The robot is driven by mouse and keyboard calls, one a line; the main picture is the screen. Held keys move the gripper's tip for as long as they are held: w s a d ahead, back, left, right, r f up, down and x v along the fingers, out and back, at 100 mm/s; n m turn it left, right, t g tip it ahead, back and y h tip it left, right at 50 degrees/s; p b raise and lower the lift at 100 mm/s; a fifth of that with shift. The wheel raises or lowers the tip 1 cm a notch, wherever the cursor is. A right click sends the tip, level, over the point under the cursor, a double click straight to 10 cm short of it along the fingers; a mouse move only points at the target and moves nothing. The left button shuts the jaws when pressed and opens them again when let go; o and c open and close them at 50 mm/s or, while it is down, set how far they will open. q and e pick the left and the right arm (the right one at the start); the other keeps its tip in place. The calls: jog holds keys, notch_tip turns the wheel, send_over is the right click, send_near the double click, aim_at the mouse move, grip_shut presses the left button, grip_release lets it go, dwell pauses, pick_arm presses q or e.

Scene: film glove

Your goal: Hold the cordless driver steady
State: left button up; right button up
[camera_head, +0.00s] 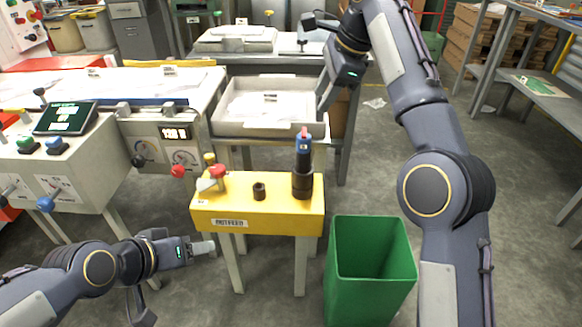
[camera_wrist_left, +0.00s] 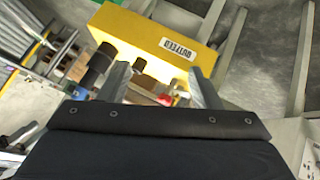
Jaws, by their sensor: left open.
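A dark upright tool (camera_head: 303,160) with a blue band and red top stands at the right end of the yellow stand (camera_head: 225,205); it looks like the cordless driver. Its lower part is in a dark round base. My left gripper (camera_head: 203,248) is open and empty, low in front of the stand's left side and apart from the tool. In the left wrist view, its two fingers (camera_wrist_left: 162,90) are spread, with the yellow stand (camera_wrist_left: 120,22) beyond them. My right gripper (camera_head: 322,98) hangs at the right edge of the pale tray; its finger gap is not clear.
A small dark cylinder (camera_head: 259,191) and a red-and-white item (camera_head: 212,179) share the stand top. A green bin (camera_head: 345,262) stands at its right. The pale tray (camera_head: 228,128) is behind. A control console (camera_head: 75,150) is at left. Floor is open at far right.

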pick_arm(q)
jog(key=w+d+t, duration=0.3)
jog(key=w, duration=0.8)
jog(key=m+t+h, duration=0.4)
jog(key=m+t, duration=0.1)
jog(key=m, duration=0.2)
send_near(299, 165)
jog(key=x, duration=0.4)
jog(key=shift+w+d, duration=0.1)
jog(key=x, duration=0.7)
jog(key=shift+w+d, duration=0.15)
jog(key=shift+d, duration=0.05)
jog(key=shift+r, duration=0.1)
